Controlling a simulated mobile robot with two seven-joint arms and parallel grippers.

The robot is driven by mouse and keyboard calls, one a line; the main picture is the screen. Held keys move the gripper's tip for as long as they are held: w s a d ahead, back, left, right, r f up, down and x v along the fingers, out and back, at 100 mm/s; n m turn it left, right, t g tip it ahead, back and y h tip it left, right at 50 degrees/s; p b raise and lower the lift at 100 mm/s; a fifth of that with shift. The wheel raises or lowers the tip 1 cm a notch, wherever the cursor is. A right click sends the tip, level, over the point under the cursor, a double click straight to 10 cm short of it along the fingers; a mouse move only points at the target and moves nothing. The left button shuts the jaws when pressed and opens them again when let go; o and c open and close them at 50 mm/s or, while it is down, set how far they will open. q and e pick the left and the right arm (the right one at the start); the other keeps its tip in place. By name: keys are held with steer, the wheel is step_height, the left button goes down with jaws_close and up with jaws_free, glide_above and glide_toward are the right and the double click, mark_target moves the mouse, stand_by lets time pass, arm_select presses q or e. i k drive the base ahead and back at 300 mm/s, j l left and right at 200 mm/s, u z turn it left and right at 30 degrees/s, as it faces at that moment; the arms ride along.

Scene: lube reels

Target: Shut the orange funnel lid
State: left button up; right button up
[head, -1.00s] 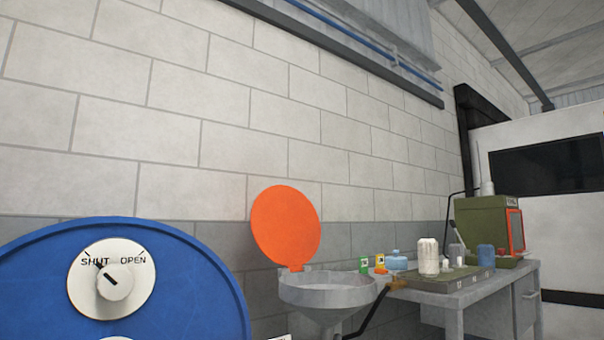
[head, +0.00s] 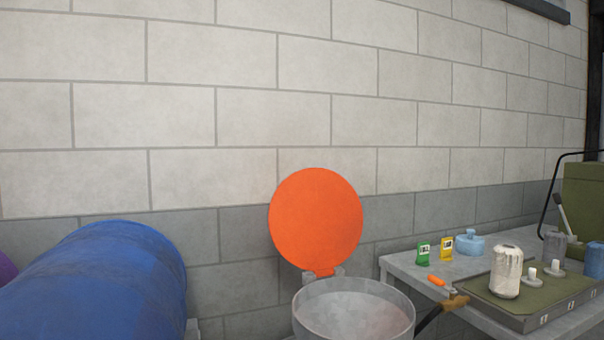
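The orange funnel lid (head: 316,219) is a round disc in the middle of the head view. It stands upright on a hinge at the back rim of the grey funnel (head: 352,306), so the funnel's mouth is uncovered. The funnel's lower part is cut off by the bottom edge of the view. Neither of my grippers shows in the head view.
A blue drum (head: 92,285) lies at the lower left. A grey workbench (head: 400,262) at the right carries an olive tray, a white canister (head: 506,272), a blue container (head: 470,245) and small tags. A block wall (head: 245,120) stands behind the lid.

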mark_target(316, 219)
steer(key=i+l+u, duration=0.3)
steer(key=l+u, duration=0.15)
steer(key=l, duration=0.45)
steer(key=i+l+u, duration=0.2)
steer(key=l+u, duration=0.25)
steer(key=l, duration=0.5)
steer(key=l+u, duration=0.4)
steer(key=l, duration=0.6)
